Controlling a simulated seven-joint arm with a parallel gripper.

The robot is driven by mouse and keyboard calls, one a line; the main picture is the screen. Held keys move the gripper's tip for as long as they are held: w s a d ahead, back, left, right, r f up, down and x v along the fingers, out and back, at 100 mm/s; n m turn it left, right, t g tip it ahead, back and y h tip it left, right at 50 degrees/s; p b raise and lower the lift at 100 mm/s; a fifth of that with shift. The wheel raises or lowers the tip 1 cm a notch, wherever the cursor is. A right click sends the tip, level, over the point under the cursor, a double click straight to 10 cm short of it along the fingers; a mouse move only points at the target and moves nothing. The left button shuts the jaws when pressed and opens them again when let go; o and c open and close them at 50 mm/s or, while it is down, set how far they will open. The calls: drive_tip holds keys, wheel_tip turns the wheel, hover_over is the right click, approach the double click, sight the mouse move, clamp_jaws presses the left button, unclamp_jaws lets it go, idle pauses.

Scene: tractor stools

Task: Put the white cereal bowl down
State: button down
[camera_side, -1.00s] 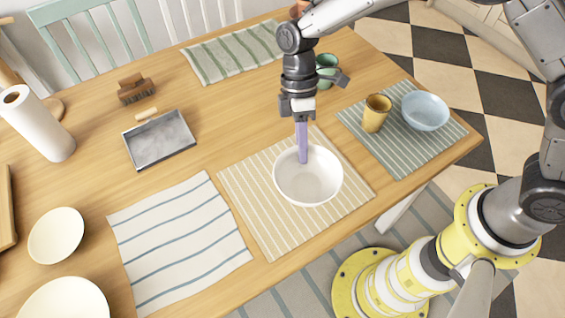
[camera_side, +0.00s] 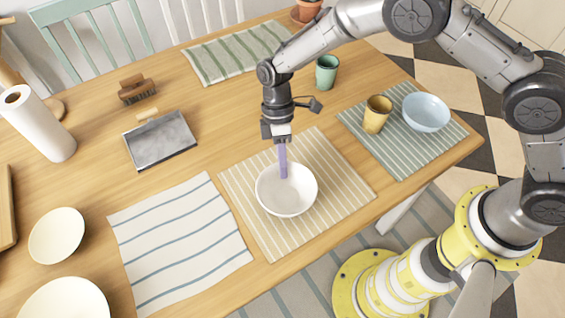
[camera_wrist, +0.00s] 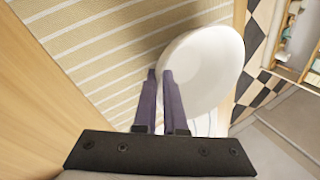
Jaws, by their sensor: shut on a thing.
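The white cereal bowl (camera_side: 287,197) is upright over the beige striped placemat (camera_side: 340,185) in the side view. My gripper (camera_side: 284,175) comes down from above with its purple fingers shut on the bowl's wall at the far side of the rim. In the wrist view the two fingers (camera_wrist: 159,74) pinch the edge of the bowl (camera_wrist: 208,65), with the placemat (camera_wrist: 110,40) beyond. The bowl's underside is hidden, and I cannot tell whether it touches the mat.
A green striped mat (camera_side: 402,157) at right holds a yellow cup (camera_side: 376,116) and a blue bowl (camera_side: 426,111). A green cup (camera_side: 326,72) stands behind. Left are a white-and-blue striped cloth (camera_side: 180,245), a metal tray (camera_side: 160,142) and cream bowls (camera_side: 57,236).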

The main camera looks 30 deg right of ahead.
drive_tip(key=c, duration=1.4)
unclamp_jaws()
drive_tip(key=shift+f, duration=0.2)
drive_tip(key=shift+c, duration=0.2)
drive_tip(key=o, duration=0.4)
drive_tip(key=shift+o, duration=0.2)
drive_tip(key=v, duration=1.2)
drive_tip(key=shift+r, duration=0.2)
